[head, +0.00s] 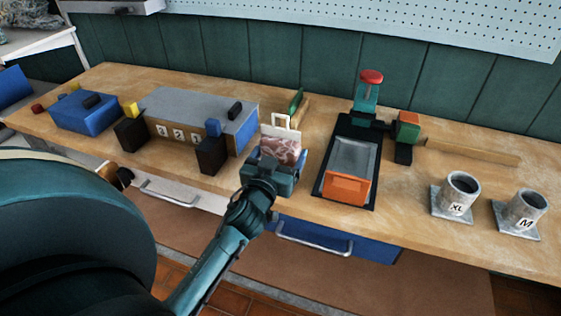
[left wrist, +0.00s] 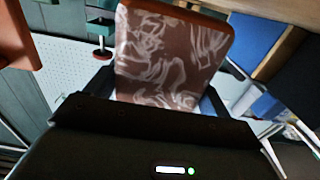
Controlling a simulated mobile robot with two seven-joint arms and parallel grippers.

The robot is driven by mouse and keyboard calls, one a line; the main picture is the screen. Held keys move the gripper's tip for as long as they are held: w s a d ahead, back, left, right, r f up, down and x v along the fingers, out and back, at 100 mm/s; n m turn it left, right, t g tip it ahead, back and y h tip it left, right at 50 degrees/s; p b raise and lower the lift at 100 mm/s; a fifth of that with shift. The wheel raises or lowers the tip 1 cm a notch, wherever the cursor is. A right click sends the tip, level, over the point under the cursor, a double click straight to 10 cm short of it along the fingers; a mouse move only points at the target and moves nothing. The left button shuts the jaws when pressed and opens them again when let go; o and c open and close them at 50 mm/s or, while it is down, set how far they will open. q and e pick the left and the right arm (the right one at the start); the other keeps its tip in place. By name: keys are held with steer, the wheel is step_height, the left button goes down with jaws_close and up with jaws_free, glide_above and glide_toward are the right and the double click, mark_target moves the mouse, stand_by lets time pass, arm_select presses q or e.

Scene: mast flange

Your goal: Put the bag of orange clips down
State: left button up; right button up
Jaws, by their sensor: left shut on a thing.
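The bag of orange clips (head: 281,150) is a clear-and-brownish pouch with whitish streaks and a white top with a handle-like opening. It stands upright in my left gripper (head: 270,176), which is shut on its lower part at the front of the workbench. In the left wrist view the bag (left wrist: 170,52) rises from between the jaws (left wrist: 155,100), patterned brown and white with an orange-brown edge. I cannot tell whether its bottom touches the bench. My right gripper is not in view.
The wooden workbench (head: 405,200) holds a grey-topped block with numbered front (head: 190,110) on the left. A black-based press with an orange front (head: 347,188) stands just right of the bag. Cups marked XL (head: 458,196) and M (head: 522,212) stand farther right. A blue drawer (head: 330,240) is below.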

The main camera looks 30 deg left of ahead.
arm_select(q)
steer(key=shift+f, duration=0.8)
steer(key=shift+f+b, duration=0.25)
steer(key=shift+b, duration=0.05)
steer(key=o, duration=0.9)
steer(key=shift+r, duration=0.1)
steer(key=shift+o, duration=0.2)
steer(key=shift+r, duration=0.15)
